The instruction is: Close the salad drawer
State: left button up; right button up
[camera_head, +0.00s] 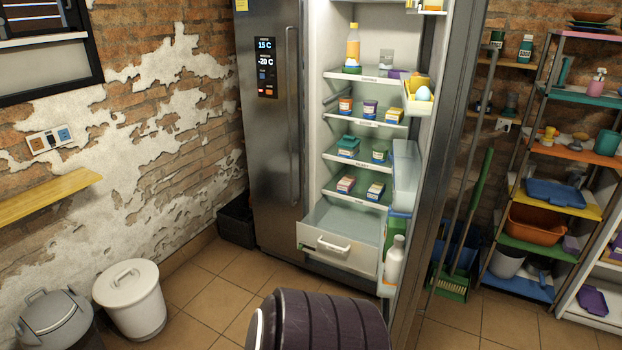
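The salad drawer (311,237) is the pale box at the bottom of the open fridge (268,150). It is pulled out, so its front stands forward of the shelves and I look into its top. The part of its inside that I can see looks empty. A white bar handle (333,247) is on its front. The right-hand fridge door (441,150) is swung wide open, with bins on its inner side, beside the drawer's right end. Neither of my grippers is in view.
A white lidded bin (131,299) and a grey bin (54,318) stand at the lower left. A dark box (237,222) sits left of the fridge. A green broom (452,285) and loaded shelves (570,145) are at the right.

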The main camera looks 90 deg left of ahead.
aim_at(333, 249)
jog(key=u, duration=2.65)
